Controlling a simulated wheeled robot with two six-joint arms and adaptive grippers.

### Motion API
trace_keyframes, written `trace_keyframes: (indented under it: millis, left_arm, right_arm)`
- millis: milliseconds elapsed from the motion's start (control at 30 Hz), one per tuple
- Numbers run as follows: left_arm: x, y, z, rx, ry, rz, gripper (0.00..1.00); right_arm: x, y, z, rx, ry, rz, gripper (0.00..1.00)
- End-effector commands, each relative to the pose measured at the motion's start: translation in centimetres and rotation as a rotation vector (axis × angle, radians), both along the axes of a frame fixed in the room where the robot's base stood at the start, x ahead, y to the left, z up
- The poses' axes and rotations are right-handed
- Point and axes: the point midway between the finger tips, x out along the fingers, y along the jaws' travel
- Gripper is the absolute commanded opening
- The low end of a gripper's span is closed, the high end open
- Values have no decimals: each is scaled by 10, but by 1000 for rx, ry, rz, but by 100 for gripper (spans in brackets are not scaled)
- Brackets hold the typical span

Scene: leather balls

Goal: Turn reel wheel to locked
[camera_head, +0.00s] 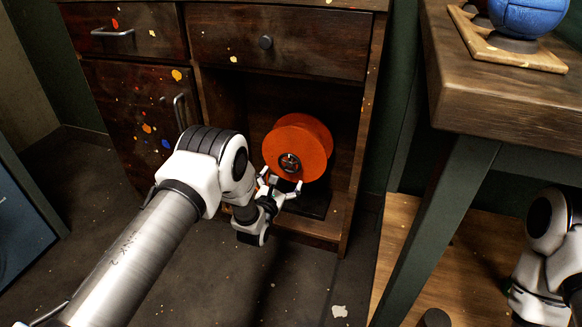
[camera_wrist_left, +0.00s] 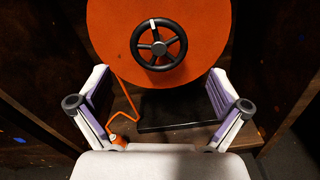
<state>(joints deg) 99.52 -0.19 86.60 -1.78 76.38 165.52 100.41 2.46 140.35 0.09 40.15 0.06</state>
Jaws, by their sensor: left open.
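An orange reel (camera_head: 312,138) stands on a dark base (camera_head: 316,203) in the open compartment of a wooden cabinet. Its small black reel wheel (camera_head: 289,163) faces me at the reel's centre. In the left wrist view the wheel (camera_wrist_left: 159,44) shows several spokes and a white mark at the top of its rim. My left gripper (camera_head: 281,186) is open and empty, in front of the reel and a little below the wheel. In the wrist view its fingers (camera_wrist_left: 160,82) are spread to either side, below the wheel and apart from it. My right gripper does not show.
The cabinet has drawers above (camera_head: 300,40) and a paint-spotted door (camera_head: 135,110) at left. An orange cord (camera_wrist_left: 124,96) hangs from the reel's left side. A wooden table (camera_head: 490,95) with a blue ball (camera_head: 528,14) on a board stands at right.

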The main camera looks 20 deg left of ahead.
Motion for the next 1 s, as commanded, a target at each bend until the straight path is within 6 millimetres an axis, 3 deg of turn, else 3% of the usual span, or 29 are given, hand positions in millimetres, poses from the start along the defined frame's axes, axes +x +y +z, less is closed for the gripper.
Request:
trace_keyframes:
  millis: [433,767,900,933,1000]
  left_arm:
    - [71,-3,-2,-38,-16,-1,100]
    - [80,-3,3,-36,-12,-1,100]
    - [80,-3,3,-36,-11,-1,50]
    - [80,-3,3,-36,-11,-1,44]
    - [80,-3,3,-36,-12,-1,44]
  right_arm:
    - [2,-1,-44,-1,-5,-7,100]
    - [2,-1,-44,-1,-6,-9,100]
    - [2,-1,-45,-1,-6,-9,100]
    - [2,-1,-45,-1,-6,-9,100]
    - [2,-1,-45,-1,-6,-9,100]
